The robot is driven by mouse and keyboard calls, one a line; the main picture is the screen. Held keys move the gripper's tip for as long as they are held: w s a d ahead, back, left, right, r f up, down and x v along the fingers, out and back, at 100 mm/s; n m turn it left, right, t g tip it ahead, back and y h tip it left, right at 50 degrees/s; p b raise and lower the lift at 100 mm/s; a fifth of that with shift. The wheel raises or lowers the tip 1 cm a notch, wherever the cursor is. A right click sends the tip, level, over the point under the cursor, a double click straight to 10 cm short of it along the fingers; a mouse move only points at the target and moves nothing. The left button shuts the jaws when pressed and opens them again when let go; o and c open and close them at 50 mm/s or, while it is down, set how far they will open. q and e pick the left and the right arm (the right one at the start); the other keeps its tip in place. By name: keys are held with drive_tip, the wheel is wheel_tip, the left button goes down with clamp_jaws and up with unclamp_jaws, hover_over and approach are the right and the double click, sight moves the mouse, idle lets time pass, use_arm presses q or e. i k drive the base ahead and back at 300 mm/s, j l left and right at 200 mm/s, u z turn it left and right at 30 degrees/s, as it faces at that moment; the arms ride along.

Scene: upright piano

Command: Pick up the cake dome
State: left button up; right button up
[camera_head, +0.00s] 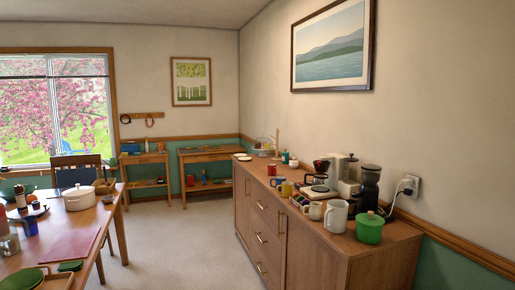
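What looks like a clear cake dome (265,142) stands at the far end of the wooden sideboard (340,246). It is small in the view, with something yellowish under it, and I cannot make out its knob or its base clearly. A tall wooden stand (277,143) is just to its right. Neither of my grippers is in view.
The sideboard's near end holds a green pot (369,228), a white pitcher (336,216), mugs, a coffee maker and a dark grinder (369,187). A dining table (42,253) with a white pot (79,198) fills the left. Carpeted floor (180,240) lies clear between.

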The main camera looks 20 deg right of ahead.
sight(259, 143)
drive_tip(key=i+z, duration=0.3)
drive_tip(key=i, duration=0.65)
drive_tip(key=i+u, duration=0.1)
drive_tip(key=i, duration=1.85)
